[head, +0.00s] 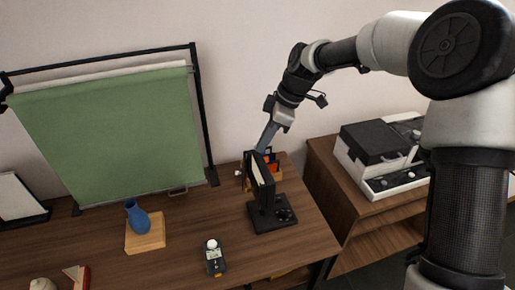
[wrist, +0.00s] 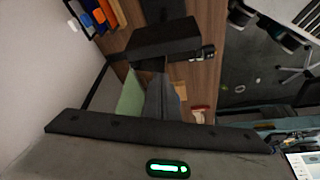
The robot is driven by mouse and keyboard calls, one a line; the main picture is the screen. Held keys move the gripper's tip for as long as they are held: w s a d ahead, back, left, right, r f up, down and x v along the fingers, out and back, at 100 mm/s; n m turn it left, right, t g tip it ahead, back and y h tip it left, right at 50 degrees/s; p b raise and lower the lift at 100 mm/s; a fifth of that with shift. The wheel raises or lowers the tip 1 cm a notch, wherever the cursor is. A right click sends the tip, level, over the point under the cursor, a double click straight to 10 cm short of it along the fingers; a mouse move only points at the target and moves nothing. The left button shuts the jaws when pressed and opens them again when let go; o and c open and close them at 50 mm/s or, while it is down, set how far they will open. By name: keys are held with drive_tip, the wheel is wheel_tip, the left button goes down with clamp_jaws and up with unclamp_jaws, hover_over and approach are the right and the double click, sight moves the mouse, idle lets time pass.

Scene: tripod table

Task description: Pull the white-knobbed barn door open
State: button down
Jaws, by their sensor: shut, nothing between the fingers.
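A black lamp (head: 262,187) with black flaps stands upright on a black base near the table's right end. It also shows in the wrist view (wrist: 165,38). A small white knob (head: 237,173) shows just left of the lamp, and a small white spot in the wrist view (wrist: 72,25) looks like it. The flap that bears the knob is mostly hidden, so I cannot tell how far it stands open. My gripper (head: 261,150) is shut and empty at the lamp's top, apart from the knob. Contact with the lamp is unclear. Its grey fingers show in the wrist view (wrist: 156,76).
Orange and blue pieces (head: 272,165) stand in a black holder behind the lamp. A green backdrop (head: 110,130) on a black frame is left. A blue vase (head: 138,218) on a wooden block and a light meter (head: 214,258) stand in front. A cabinet bears a printer-like machine (head: 385,155) at right.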

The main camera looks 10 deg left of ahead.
sight(243, 171)
drive_tip(key=x, duration=1)
drive_tip(key=shift+s+a, duration=0.1)
drive_tip(key=shift+s, duration=0.05)
drive_tip(key=m+b, duration=0.1)
drive_tip(key=a+m+t+b, duration=0.1)
drive_tip(key=shift+s+a+f+m, duration=0.1)
drive_tip(key=shift+s+f+m, duration=0.05)
drive_tip(key=shift+s+m, duration=0.15)
drive_tip(key=a+m+t+b, duration=0.1)
drive_tip(key=a+m, duration=0.1)
drive_tip(key=m, duration=0.1)
drive_tip(key=a+m+t+h+b, duration=0.1)
drive_tip(key=a+m+b, duration=0.1)
drive_tip(key=m, duration=0.1)
drive_tip(key=w+a+m+t+b, duration=0.1)
drive_tip(key=a+m, duration=0.1)
drive_tip(key=m, duration=0.1)
drive_tip(key=shift+m+h+b, duration=0.3)
drive_tip(key=shift+b, duration=0.1)
drive_tip(key=shift+w+d, duration=0.1)
idle(0.6)
